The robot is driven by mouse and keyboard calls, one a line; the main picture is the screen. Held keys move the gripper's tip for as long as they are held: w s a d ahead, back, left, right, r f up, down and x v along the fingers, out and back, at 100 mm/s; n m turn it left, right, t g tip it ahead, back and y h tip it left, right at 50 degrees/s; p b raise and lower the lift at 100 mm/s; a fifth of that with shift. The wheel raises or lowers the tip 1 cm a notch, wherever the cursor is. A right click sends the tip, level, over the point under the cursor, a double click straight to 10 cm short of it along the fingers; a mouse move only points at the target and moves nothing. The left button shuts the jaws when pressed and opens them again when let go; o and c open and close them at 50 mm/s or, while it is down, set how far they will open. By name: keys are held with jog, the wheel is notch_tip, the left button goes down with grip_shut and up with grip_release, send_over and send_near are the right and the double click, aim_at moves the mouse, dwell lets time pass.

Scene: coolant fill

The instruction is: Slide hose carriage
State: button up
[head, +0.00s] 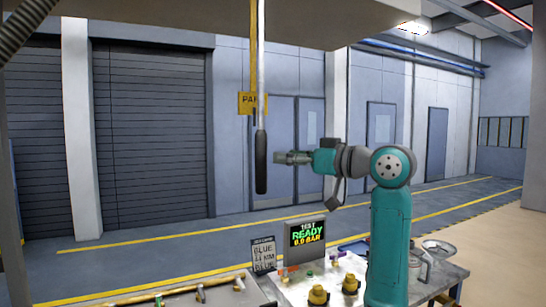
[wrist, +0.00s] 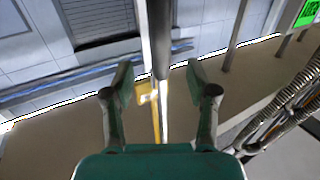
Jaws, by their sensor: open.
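A pale pole with a dark grip (head: 261,165) hangs down from overhead, near upright. I take it for the handle of the hose carriage; the carriage itself is not clearly seen. My gripper (head: 282,157) points left toward the grip, level with its upper middle, with a small gap between them in the head view. In the wrist view my gripper (wrist: 158,84) is open and empty, its two fingers spread wide. There the dark grip (wrist: 159,40) lines up between the fingers, touching neither as far as I see.
A yellow park sign (head: 247,103) hangs behind the pole. Below are a bench with yellow fittings (head: 318,295), a display reading "READY 0.0 BAR" (head: 306,234) and a label card (head: 263,254). Ribbed hoses (wrist: 285,105) run at right in the wrist view.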

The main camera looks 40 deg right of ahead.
jog(key=shift+s+d, duration=0.15)
jog(key=shift+s, duration=0.7)
jog(key=shift+s+d, duration=0.1)
jog(key=shift+s, duration=0.7)
